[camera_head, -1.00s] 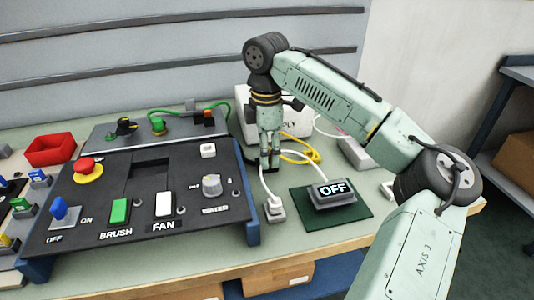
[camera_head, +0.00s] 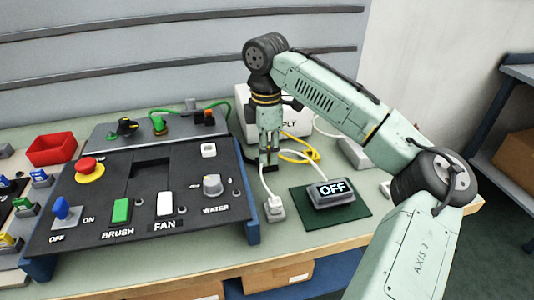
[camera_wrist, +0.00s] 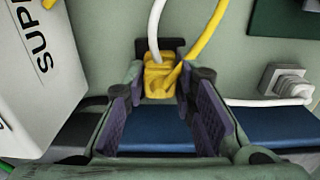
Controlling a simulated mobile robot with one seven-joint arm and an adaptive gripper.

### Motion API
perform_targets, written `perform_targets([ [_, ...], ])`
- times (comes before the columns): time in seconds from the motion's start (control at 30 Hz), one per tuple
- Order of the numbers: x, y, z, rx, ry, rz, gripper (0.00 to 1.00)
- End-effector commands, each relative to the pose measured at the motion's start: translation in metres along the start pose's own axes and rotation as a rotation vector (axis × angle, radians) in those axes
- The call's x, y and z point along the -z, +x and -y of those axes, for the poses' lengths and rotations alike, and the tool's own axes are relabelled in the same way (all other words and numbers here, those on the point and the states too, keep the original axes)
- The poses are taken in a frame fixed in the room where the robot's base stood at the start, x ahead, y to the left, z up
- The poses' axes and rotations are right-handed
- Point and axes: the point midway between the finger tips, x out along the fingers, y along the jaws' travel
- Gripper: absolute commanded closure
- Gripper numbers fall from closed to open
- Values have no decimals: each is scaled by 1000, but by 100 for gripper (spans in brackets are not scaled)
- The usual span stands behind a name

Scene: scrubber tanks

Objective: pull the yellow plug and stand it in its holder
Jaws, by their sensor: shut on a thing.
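The yellow plug (camera_wrist: 160,80) is between the fingers of my gripper (camera_wrist: 165,88) in the wrist view, with a white cord and a yellow cord at its far end. My gripper is shut on it. In the head view my gripper (camera_head: 268,163) points down just above the bench, right of the control panel, and hides most of the plug. A dark block (camera_wrist: 160,46) shows just beyond the plug; I cannot tell whether it is the holder or whether the plug touches it.
A white supply box (camera_wrist: 40,65) stands close on the left in the wrist view. A white plug sits in a grey socket (camera_head: 275,213) in front of my gripper. An OFF display (camera_head: 333,190) on a green mat lies to the right. The control panel (camera_head: 145,195) fills the left.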

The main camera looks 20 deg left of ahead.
Motion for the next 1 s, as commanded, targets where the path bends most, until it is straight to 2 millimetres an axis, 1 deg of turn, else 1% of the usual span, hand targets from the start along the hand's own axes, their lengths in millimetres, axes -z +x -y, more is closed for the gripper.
perform_targets([
  [0.03,0,0,0,0,0,0,94],
  [0.13,0,0,0,0,0,0,100],
  [0.4,0,0,0,0,1,0,100],
  [0.43,0,0,0,0,1,0,75],
  [1.0,0,0,0,0,0,0,37],
])
